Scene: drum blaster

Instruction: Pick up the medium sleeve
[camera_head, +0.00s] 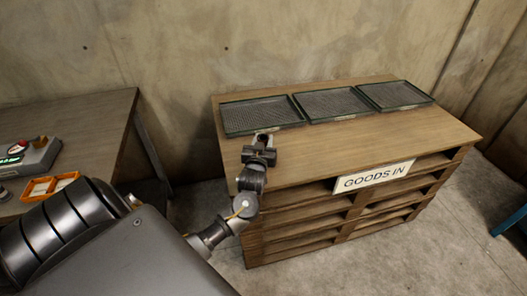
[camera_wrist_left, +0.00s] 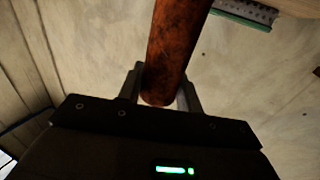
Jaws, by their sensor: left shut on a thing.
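My left gripper (camera_head: 262,143) is over the front left part of the wooden pallet-like stand, just in front of the leftmost mesh tray. In the left wrist view its two fingers (camera_wrist_left: 160,88) are shut on a rust-brown cylinder, the sleeve (camera_wrist_left: 178,45). The sleeve runs up and out of the top of that view, so its full length and its size against other sleeves cannot be told. In the head view the sleeve is too small or hidden to make out clearly. My right gripper is not in view.
Three dark mesh trays, left (camera_head: 262,114), middle (camera_head: 332,103) and right (camera_head: 395,94), lie on the wooden stand (camera_head: 400,135), with bare top in front. A "GOODS IN" sign (camera_head: 373,176) is on its front.

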